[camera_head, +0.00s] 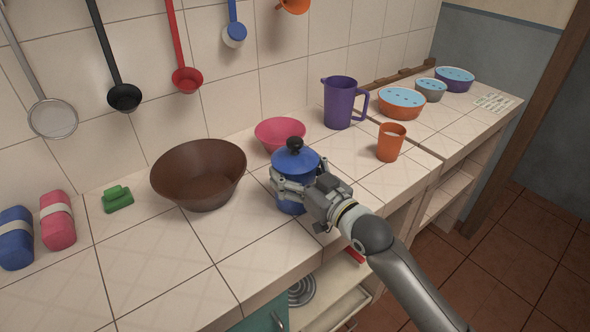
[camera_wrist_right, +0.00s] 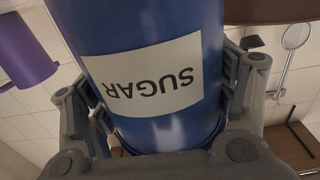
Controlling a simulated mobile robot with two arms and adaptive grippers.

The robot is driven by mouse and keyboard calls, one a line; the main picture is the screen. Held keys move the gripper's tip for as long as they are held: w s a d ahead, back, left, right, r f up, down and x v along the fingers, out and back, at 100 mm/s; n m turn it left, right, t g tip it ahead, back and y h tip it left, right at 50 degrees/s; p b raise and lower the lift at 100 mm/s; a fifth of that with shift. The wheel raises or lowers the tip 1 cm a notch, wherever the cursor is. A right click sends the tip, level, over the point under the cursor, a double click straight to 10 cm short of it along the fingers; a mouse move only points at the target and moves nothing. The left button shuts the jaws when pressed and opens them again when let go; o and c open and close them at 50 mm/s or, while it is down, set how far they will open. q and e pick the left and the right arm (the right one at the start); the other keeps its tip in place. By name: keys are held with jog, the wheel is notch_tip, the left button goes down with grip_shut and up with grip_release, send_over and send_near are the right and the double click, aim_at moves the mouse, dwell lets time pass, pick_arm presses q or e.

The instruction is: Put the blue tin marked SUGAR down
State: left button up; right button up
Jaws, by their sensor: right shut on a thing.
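The blue tin (camera_head: 296,161) has a domed lid with a black knob and is upright at the counter's front part, in the head view. My right gripper (camera_head: 290,190) is shut around the tin's body from the front right. In the right wrist view the tin (camera_wrist_right: 150,30) fills the middle, its white SUGAR label upside down, with a finger of my right gripper (camera_wrist_right: 160,100) on each side. The gripper hides part of the tin's lower body. I cannot tell whether its base touches the tiled counter (camera_head: 170,270). My left gripper is not in view.
A brown bowl (camera_head: 199,185) stands left of the tin, and a pink bowl (camera_head: 281,134) close behind it. A purple jug (camera_head: 340,103) and an orange cup (camera_head: 391,143) stand to the right. Bare tiles lie at front left. The counter's front edge is near the tin.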

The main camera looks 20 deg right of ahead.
jog(key=o, duration=1.4)
jog(key=shift+f, duration=0.1)
jog(key=b+v, duration=0.1)
jog(key=v, duration=0.9)
jog(key=shift+s+d, duration=0.15)
jog(key=shift+s, duration=0.25)
jog(key=shift+s+d, duration=0.2)
jog(key=shift+s, duration=0.35)
